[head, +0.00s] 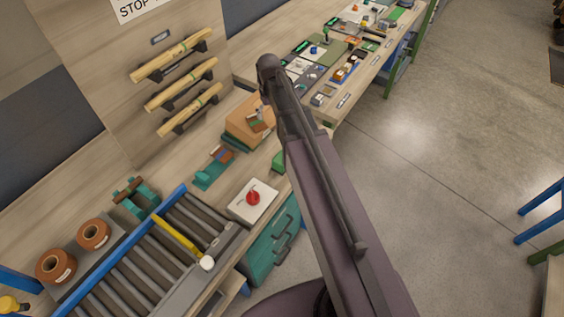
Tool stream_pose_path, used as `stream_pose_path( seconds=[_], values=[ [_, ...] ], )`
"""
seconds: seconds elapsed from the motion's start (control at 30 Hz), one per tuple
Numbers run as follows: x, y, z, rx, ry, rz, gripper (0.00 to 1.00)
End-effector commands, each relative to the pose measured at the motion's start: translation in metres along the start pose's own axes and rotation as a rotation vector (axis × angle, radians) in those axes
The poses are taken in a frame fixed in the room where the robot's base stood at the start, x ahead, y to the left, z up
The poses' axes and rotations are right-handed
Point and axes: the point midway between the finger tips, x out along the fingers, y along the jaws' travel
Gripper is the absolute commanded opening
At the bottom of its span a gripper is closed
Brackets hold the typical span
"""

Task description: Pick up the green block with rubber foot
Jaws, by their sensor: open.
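A green block-like thing (279,161) sits near the front edge of the wooden bench, close beside my arm. My arm covers its right side, and I cannot make out a rubber foot on it. My arm crosses the middle of the head view, rising from the bottom right to a rounded joint near the top centre. My gripper does not show; the arm's far end is hidden or out of sight.
A white box with a red button (253,198), a roller conveyor (150,262), a teal fixture (212,172) and a wooden box (240,133) stand on the bench. Wooden rods (180,83) hang on the wall panel. Open floor (450,130) lies to the right.

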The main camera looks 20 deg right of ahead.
Motion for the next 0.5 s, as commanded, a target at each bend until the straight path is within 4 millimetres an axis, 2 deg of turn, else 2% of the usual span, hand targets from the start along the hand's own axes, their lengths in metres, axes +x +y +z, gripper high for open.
stream_pose_path(
  seconds=[0.17,0.5],
  values=[
    [0.0,-0.007,0.031,0.033,0.0,0.0,1.0],
    [0.0,-0.03,0.125,0.159,-0.001,0.002,1.0]
  ],
)
